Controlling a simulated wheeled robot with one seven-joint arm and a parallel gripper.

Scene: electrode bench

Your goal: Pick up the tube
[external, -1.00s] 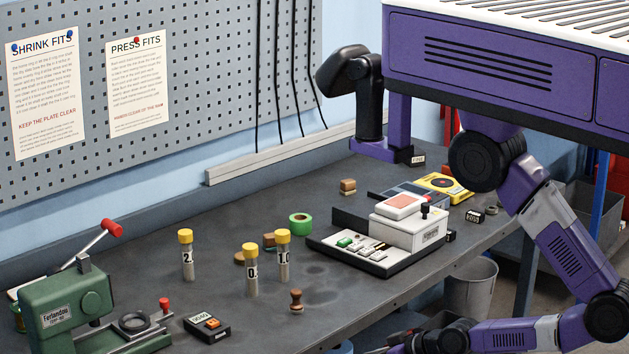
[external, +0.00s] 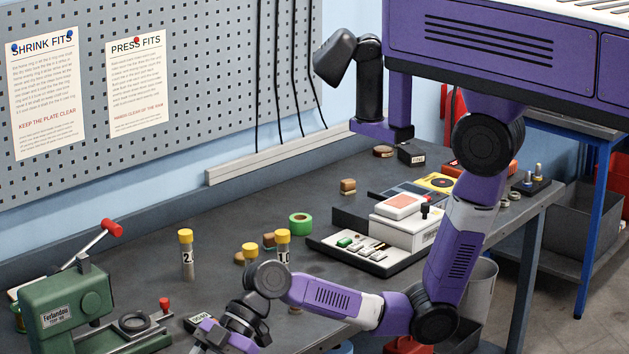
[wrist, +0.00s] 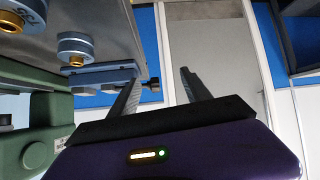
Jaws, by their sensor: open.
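Three clear tubes with yellow caps stand upright on the bench in the external view. The tube marked "2." (external: 187,256) stands apart at the left. The tube marked "1.0" (external: 283,245) stands to the right, its lower part hidden by my arm. The third tube (external: 250,250) shows mainly its cap, with my wrist in front of it. My gripper (wrist: 160,76) is open and empty in the wrist view, its two dark fingers spread apart. No tube shows in the wrist view. In the external view my gripper is low at the bottom edge, its fingertips not clear.
A green press (external: 70,305) stands at the front left and also fills the left of the wrist view (wrist: 30,130).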

